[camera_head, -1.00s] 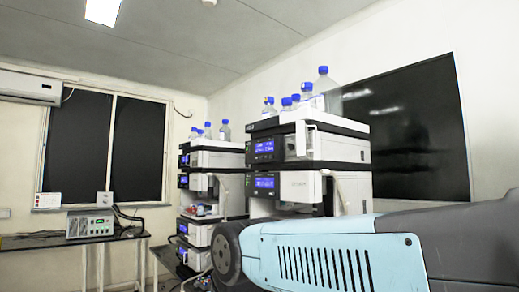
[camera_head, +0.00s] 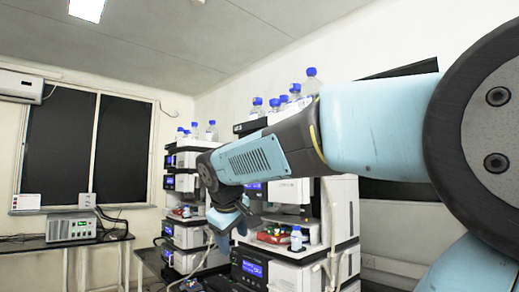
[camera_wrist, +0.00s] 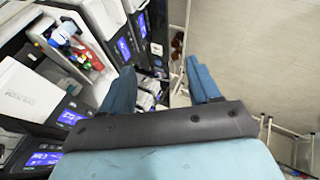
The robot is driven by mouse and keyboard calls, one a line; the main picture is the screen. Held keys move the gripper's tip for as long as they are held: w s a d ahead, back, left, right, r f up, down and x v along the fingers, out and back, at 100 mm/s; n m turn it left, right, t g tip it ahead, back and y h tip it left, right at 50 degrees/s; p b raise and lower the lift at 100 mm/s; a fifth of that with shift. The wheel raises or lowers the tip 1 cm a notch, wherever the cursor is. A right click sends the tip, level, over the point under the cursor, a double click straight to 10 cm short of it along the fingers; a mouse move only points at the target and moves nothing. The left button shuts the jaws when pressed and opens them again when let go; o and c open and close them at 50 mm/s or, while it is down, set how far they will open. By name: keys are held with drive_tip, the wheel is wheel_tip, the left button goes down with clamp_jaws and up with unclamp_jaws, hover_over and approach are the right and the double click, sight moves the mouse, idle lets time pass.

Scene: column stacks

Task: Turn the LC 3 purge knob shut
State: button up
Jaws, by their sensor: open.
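The nearer LC stack (camera_head: 341,215) stands right of centre in the head view, with blue displays and white modules. My arm covers much of its upper front. A second LC stack (camera_head: 187,182) stands farther back to the left. I cannot make out a purge knob or read which stack is LC 3. My gripper (camera_head: 228,222) hangs by the left front edge of the nearer stack. In the wrist view my gripper (camera_wrist: 158,68) has its two blue fingers spread apart with nothing between them. White modules with lit displays (camera_wrist: 72,118) lie left of the fingers there.
Blue-capped bottles (camera_head: 290,97) stand on top of the stacks. A small bottle (camera_head: 296,238) and coloured caps sit on an open shelf of the nearer stack. A grey instrument (camera_head: 70,227) rests on a table at left. Open floor (camera_wrist: 245,50) shows right of my fingers.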

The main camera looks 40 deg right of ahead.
drive_tip(key=w+d+r+n+g+h, duration=0.2)
drive_tip(key=w+d+r+h, duration=0.5)
drive_tip(key=w+d+r, duration=0.5)
drive_tip(key=w+d+r+n+g+h, duration=0.15)
drive_tip(key=w+d+r+h, duration=0.6)
drive_tip(key=r, duration=0.75)
drive_tip(key=shift+y, duration=0.65)
drive_tip(key=w+d, duration=0.1)
drive_tip(key=d, duration=0.3)
drive_tip(key=w+d, duration=0.1)
drive_tip(key=d, duration=0.8)
drive_tip(key=shift+w+d+f, duration=0.1)
drive_tip(key=shift+w+d, duration=0.15)
drive_tip(key=shift+w, duration=0.15)
drive_tip(key=shift+c, duration=0.2)
drive_tip(key=shift+g, duration=0.35)
drive_tip(key=c, duration=1)
drive_tip(key=shift+f+m, duration=0.1)
drive_tip(key=shift+m, duration=0.35)
drive_tip(key=shift+f+m, duration=0.2)
drive_tip(key=shift+m, duration=2.3)
